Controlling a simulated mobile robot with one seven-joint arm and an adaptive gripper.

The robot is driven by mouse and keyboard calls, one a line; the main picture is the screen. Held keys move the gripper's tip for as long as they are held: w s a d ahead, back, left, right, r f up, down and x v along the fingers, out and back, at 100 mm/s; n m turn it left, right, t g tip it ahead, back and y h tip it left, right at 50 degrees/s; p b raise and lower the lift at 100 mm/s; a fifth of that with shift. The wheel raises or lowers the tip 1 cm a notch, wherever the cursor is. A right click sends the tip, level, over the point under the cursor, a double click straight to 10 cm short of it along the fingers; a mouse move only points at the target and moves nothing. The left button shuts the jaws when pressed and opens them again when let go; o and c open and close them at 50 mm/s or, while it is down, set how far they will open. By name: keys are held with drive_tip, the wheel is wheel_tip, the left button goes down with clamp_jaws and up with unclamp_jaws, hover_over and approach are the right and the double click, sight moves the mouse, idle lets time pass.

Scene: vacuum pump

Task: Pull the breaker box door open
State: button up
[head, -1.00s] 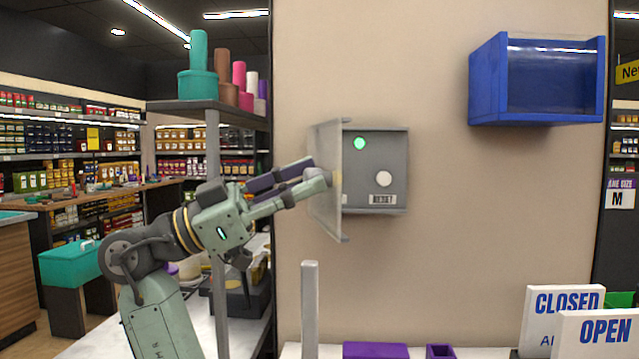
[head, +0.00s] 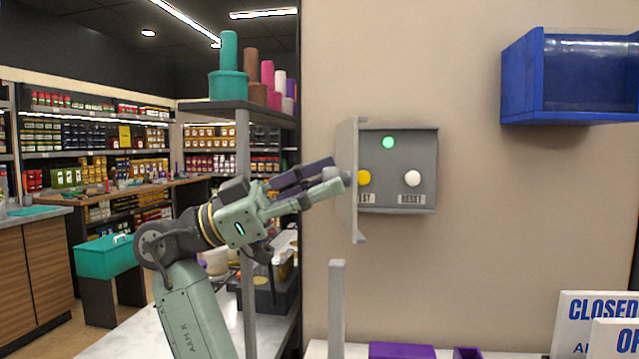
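The grey breaker box (head: 398,200) is on the beige wall. Its door (head: 348,205) is hinged at the left and stands swung out, seen nearly edge-on. Inside show a green light (head: 388,142), a yellow button (head: 364,178) over a partly hidden label, and a white button (head: 412,179) over a RESET label. My gripper (head: 340,178) is left of the door, fingertips at or very near its outer left side. Whether they touch it, and whether the fingers are open or shut, I cannot tell.
A blue wall bin (head: 522,85) hangs at upper right. A dark shelf (head: 235,106) with coloured cylinders stands behind my arm at left. Below are a grey upright post (head: 337,310), a purple block (head: 402,350) and a CLOSED sign (head: 590,330).

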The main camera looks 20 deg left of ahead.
drive_tip(key=shift+o, duration=0.6)
drive_tip(key=shift+a, duration=0.15)
drive_tip(key=v, duration=1.2)
drive_tip(key=shift+s, duration=0.1)
drive_tip(key=shift+c, duration=0.5)
